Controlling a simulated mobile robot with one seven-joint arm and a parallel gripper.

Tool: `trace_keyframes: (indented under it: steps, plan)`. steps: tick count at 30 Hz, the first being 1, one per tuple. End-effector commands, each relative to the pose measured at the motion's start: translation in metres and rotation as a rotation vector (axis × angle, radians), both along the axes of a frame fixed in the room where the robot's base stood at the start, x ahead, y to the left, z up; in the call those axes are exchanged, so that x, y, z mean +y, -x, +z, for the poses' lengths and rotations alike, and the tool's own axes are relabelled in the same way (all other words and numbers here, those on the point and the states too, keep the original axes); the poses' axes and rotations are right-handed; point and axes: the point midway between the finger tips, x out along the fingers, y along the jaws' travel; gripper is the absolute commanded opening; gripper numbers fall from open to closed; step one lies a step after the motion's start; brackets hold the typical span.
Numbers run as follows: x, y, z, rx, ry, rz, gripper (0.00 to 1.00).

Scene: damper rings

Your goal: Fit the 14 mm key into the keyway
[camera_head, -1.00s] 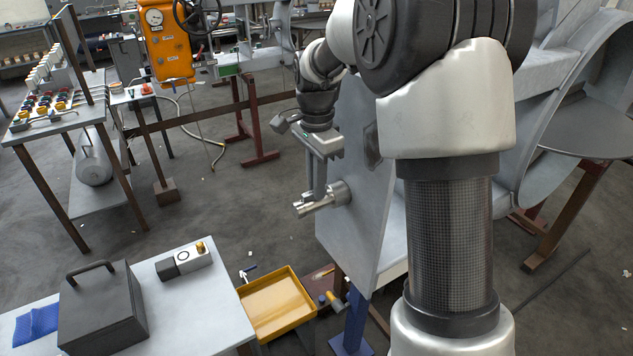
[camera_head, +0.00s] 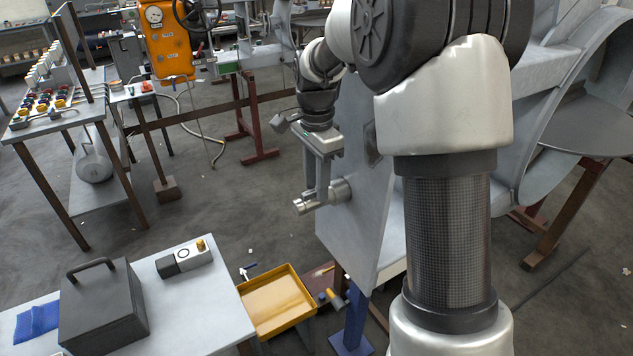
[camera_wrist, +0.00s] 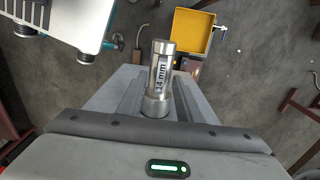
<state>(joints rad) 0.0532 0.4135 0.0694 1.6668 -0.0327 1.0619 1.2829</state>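A bright metal shaft stub (camera_head: 335,194) sticks out to the left from an upright grey plate (camera_head: 352,240). In the wrist view the shaft (camera_wrist: 157,106) points away from my gripper. A strip marked "14 mm", seemingly the key (camera_wrist: 162,72), lies lengthwise along the shaft's upper side. It looks in line with the shaft; whether it sits fully down in the keyway I cannot tell. My gripper (camera_head: 316,187) reaches down over the shaft, its two fingers apart. In the wrist view the fingers of my gripper (camera_wrist: 158,97) stand on either side with a gap between them.
A yellow tray (camera_head: 262,331) lies below, left of the plate. A white bench (camera_head: 215,293) carries a dark case (camera_head: 105,310) and a small grey device (camera_head: 185,257). A blue stand (camera_head: 352,322) is under the plate. Open floor lies left of my gripper.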

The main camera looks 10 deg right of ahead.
Motion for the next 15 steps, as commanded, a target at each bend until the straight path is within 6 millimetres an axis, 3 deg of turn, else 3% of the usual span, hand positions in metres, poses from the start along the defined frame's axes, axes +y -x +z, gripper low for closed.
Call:
trace_keyframes:
  steps: [8,15]
  plan:
    - [0.0,0.0,0.006,0.0,0.0,0.0,0.32]
    - [0.0,-0.001,0.052,-0.005,-0.001,0.0,0.32]
